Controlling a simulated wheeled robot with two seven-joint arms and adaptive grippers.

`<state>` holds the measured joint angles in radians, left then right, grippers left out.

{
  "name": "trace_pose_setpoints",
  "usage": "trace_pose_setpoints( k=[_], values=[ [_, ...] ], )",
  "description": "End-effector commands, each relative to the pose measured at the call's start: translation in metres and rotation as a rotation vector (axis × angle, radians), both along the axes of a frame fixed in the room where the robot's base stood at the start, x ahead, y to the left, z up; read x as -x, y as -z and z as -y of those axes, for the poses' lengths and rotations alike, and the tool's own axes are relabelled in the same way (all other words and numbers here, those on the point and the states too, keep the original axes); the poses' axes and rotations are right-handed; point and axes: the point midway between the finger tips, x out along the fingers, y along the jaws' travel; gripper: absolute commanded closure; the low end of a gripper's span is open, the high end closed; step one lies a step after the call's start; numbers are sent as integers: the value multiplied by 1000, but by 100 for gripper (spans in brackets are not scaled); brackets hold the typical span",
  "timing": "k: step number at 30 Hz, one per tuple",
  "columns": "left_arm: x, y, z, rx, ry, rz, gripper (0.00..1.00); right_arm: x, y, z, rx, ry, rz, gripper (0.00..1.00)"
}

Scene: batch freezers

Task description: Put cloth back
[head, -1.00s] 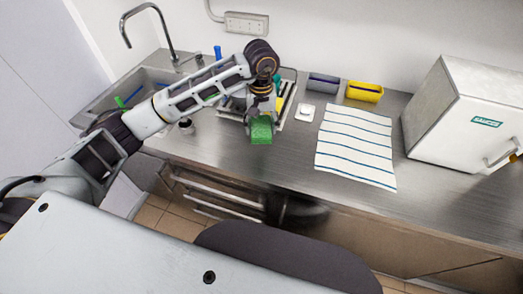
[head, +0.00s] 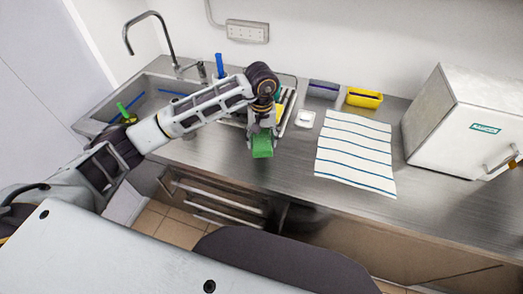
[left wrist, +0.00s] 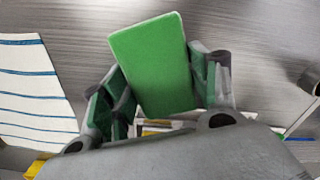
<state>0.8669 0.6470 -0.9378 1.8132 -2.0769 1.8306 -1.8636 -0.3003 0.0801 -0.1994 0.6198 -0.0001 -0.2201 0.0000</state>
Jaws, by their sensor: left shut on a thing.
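A green, block-shaped piece (head: 262,146), which could be a folded cloth or a sponge, is held in my left gripper (head: 262,132). In the left wrist view the green piece (left wrist: 152,65) sits between the two fingers, tilted a little, with the counter behind it. I cannot tell whether its lower end touches the counter. A white cloth with blue stripes (head: 355,152) lies flat on the steel counter, to the right of the gripper and apart from it. My right gripper is not in view.
A rack or tray (head: 287,112) stands behind my left gripper, partly hidden. A grey-blue bin (head: 323,90) and a yellow bin (head: 364,98) stand by the wall, near a small white object (head: 305,119). A white freezer box (head: 462,125) is right; the sink (head: 150,95) is left.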

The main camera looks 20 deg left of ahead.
Motion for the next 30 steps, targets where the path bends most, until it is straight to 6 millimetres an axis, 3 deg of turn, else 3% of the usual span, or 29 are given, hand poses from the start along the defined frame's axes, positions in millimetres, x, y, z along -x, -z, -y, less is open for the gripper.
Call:
trace_pose_setpoints(
  k=[7,22,30],
  values=[
    [0,24,0,0,-1,-1,62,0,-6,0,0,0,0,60],
    [0,31,0,0,-1,-1,62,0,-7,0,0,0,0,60],
    [1,55,0,1,-1,-3,62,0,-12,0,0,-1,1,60]
  ],
)
